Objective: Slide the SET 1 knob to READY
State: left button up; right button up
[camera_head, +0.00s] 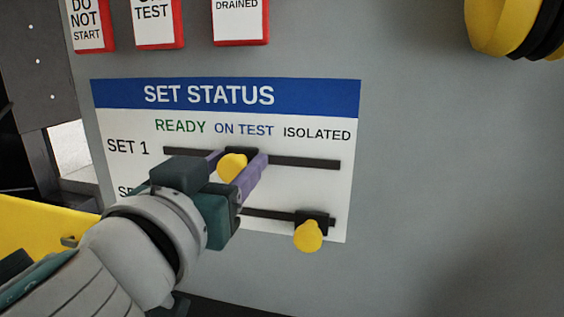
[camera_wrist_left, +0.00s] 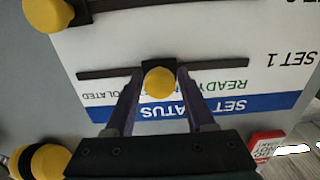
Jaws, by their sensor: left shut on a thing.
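The SET STATUS board (camera_head: 125,95) is on a grey wall, with the labels READY, ON TEST and ISOLATED above the SET 1 rail (camera_head: 305,162). The yellow SET 1 knob (camera_head: 232,166) is around the middle of its rail, near ON TEST. My left gripper (camera_head: 240,165) is shut on this knob, with one purple finger on each side. In the left wrist view, upside down, the knob (camera_wrist_left: 159,83) sits between the fingers (camera_wrist_left: 158,90) and the gripper hides the ON TEST label. My right gripper is out of view.
A second yellow knob (camera_head: 308,236) is at the right end of the lower rail, under ISOLATED. Red-edged signs (camera_head: 240,20) are above the board. A yellow and black object (camera_head: 510,25) is at the upper right. The wall right of the board is bare.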

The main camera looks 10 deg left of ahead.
aim_at(180, 149)
pick_arm(q)
grip_shut()
jog(key=shift+a, duration=0.1)
jog(key=a+p, duration=0.1)
jog(key=a, duration=0.8)
jog(key=shift+w, duration=0.15)
jog(key=shift+a, duration=0.15)
jog(key=o, duration=0.6)
grip_release()
jog(key=shift+o, duration=1.2)
jog(key=shift+a, duration=0.1)
